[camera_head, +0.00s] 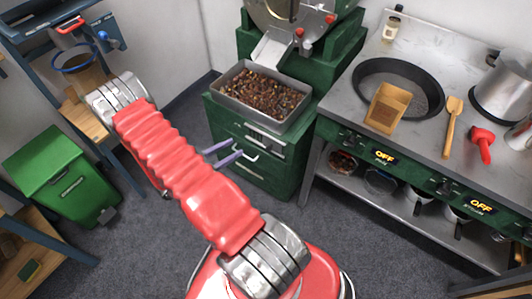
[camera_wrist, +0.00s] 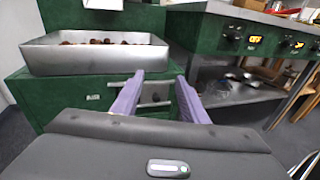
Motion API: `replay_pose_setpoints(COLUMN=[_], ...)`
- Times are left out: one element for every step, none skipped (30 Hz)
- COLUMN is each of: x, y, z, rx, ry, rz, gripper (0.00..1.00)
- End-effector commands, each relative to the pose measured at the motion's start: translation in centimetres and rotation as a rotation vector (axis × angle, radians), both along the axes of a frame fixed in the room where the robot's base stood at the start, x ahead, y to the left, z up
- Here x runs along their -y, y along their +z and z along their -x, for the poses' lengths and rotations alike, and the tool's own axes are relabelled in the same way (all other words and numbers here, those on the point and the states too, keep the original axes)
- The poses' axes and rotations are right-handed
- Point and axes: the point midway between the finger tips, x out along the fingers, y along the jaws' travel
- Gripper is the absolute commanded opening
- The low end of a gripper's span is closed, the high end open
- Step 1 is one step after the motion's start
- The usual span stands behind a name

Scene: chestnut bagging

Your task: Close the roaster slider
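The green roaster (camera_head: 353,45) stands at the back, with a metal chute, red knobs and a metal tray (camera_head: 228,98) of chestnuts in front. The tray also shows in the wrist view (camera_wrist: 95,62). A silver bar handle (camera_head: 248,153) sticks out from the green cabinet front below the tray. It may belong to the slider; I cannot tell for certain. My gripper (camera_head: 236,148) has its purple fingers apart in front of the cabinet. In the wrist view, my gripper (camera_wrist: 160,79) is open, with the handle (camera_wrist: 154,102) between and beyond its fingers. I cannot tell whether they touch.
A steel counter (camera_head: 432,138) to the right holds a black pan (camera_head: 367,80), wooden scoop (camera_head: 388,108), wooden spoon (camera_head: 452,125), red-handled tool (camera_head: 482,142) and pot (camera_head: 503,92). A green bin (camera_head: 62,172) stands left. Grey floor is free between.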

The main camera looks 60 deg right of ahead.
Motion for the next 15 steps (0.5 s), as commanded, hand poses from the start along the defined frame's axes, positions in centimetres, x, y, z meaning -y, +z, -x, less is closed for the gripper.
replay_pose_setpoints(x=[0.2, 0.4, 0.5, 0.7, 0.8, 0.9, 1.0, 1.0, 1.1, 1.1, 1.1, 1.2, 1.2, 1.2, 1.1], y=[-1.4, -2.1, -3.0, -3.7, -4.4, -5.3, -6.0, -6.7, -7.7, -8.4, -9.1, -10.1, -10.8, -11.5, -12.4], z=[0.4, 0.6, 0.8, 1.0, 1.2, 1.5, 1.7, 1.9, 2.3, 2.5, 2.8, 3.1, 3.4, 3.7, 4.1], rx=[-0.034, -0.050, -0.072, -0.089, -0.104, -0.126, -0.141, -0.157, -0.177, -0.192, -0.207, -0.227, -0.240, -0.253, -0.269], ry=[0.019, 0.031, 0.048, 0.061, 0.074, 0.091, 0.104, 0.118, 0.135, 0.149, 0.162, 0.180, 0.193, 0.206, 0.222], rz=[0.000, 0.002, 0.004, 0.005, 0.005, 0.005, 0.006, 0.006, 0.005, 0.004, 0.003, 0.002, 0.001, -0.001, -0.004], gripper=[0.40, 0.40, 0.40, 0.40, 0.40, 0.40, 0.40, 0.40, 0.40, 0.40, 0.40, 0.40, 0.40, 0.40, 0.40])
